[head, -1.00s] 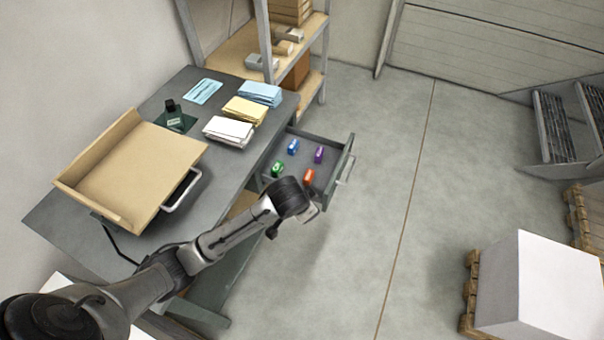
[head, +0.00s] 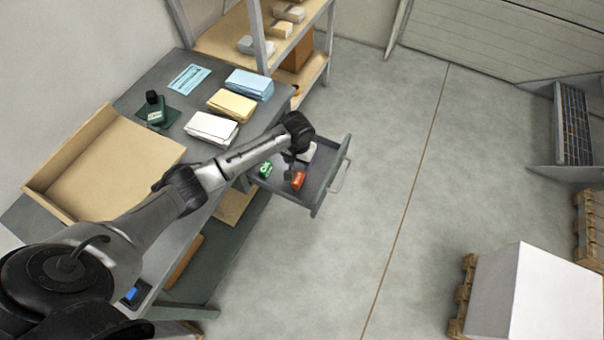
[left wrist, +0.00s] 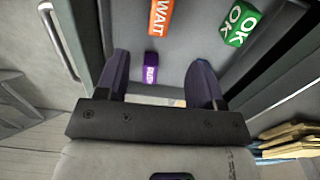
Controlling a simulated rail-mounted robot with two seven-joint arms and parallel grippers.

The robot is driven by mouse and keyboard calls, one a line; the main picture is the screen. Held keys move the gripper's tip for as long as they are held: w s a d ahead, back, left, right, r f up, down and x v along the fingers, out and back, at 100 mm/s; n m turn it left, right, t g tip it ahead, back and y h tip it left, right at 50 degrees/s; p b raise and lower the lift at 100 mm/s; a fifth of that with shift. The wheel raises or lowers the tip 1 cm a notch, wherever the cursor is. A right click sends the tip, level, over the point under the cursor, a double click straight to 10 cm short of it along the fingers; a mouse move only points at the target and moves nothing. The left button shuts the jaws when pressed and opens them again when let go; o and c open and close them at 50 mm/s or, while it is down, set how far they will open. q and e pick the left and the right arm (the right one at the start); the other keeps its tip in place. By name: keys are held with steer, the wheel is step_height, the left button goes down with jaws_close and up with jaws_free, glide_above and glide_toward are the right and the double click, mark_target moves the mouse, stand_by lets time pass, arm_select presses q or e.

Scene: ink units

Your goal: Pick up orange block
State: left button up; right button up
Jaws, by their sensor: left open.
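The orange block (head: 298,180) lies in the open drawer (head: 319,190), near its front. In the left wrist view the orange block (left wrist: 160,16), marked WAIT, is at the top edge and partly cut off. My left gripper (head: 291,163) is over the drawer, just behind the orange block in the head view. In the left wrist view its two fingers (left wrist: 160,72) are apart, with the orange block beyond the fingertips. A purple block (left wrist: 151,68) shows between the fingers. My right gripper is not in view.
A green block (head: 265,169), marked OK, lies in the drawer left of the orange one; it also shows in the left wrist view (left wrist: 241,24). The drawer walls surround the blocks. The desk (head: 160,72) holds a wooden tray (head: 100,170) and paper stacks (head: 212,128).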

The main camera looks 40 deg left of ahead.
mark_target(298, 178)
arm_select(q)
steer(key=f, duration=0.2)
steer(key=f+b, duration=0.1)
steer(key=f, duration=0.3)
steer(key=shift+s+d+f+b, duration=0.1)
steer(key=shift+s+d+b, duration=0.05)
steer(key=shift+s+b, duration=0.2)
steer(key=shift+w+f, duration=0.1)
steer(key=shift+f, duration=0.4)
steer(key=shift+f+b, duration=0.3)
steer(key=shift+f, duration=0.15)
step_height(298, 178, down, 4)
steer(key=shift+f+b, duration=0.25)
steer(key=shift+b, duration=0.8)
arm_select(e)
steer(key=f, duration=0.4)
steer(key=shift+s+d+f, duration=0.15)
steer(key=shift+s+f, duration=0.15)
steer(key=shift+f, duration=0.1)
arm_select(q)
steer(key=shift+c, duration=0.3)
steer(key=shift+c, duration=0.9)
steer(key=c, duration=0.7)
steer(key=shift+c, duration=0.3)
